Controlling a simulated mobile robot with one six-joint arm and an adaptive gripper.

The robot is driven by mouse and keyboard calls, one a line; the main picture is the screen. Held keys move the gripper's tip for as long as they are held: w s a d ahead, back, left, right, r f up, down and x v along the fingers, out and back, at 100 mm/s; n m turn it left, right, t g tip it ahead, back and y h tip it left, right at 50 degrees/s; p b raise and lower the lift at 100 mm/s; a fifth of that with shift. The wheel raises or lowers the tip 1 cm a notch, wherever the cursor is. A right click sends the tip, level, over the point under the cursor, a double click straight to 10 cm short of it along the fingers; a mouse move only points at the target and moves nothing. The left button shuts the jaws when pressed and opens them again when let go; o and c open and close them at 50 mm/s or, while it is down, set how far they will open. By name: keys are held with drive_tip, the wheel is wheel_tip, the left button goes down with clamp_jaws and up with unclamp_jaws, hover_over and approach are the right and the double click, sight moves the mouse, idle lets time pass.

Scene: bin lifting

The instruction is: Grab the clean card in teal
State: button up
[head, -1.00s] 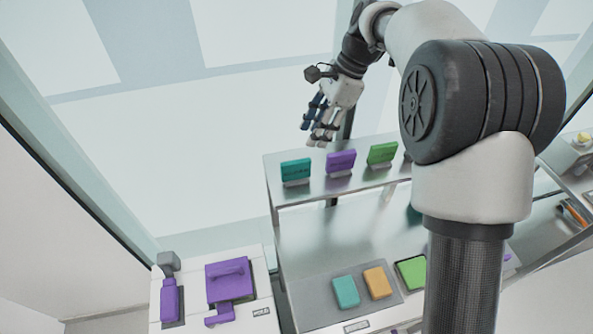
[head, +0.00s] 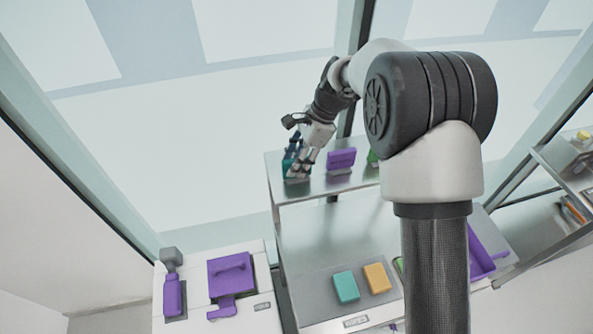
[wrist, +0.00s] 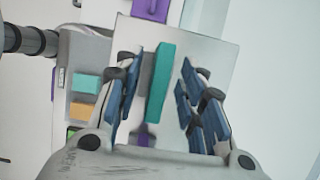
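The teal card (head: 288,169) stands upright in a holder at the left end of the upper metal shelf. My gripper (head: 299,163) is down over it and partly hides it in the head view. In the wrist view the teal card (wrist: 161,80) lies lengthwise between my blue fingers (wrist: 158,98). A gap shows on each side of the card, so the gripper is open around it. The lettering on the card cannot be read. A separate teal block (head: 346,287) lies on the lower tray.
A purple card (head: 341,160) stands right of the teal one, with a green card (head: 373,158) partly behind my arm. An orange block (head: 377,278) lies beside the teal block. A purple bottle (head: 174,297) and purple-lidded unit (head: 230,277) are at lower left.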

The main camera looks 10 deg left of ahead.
drive_tip(key=shift+d, duration=0.1)
drive_tip(key=shift+c, duration=0.2)
clamp_jaws()
idle(0.4)
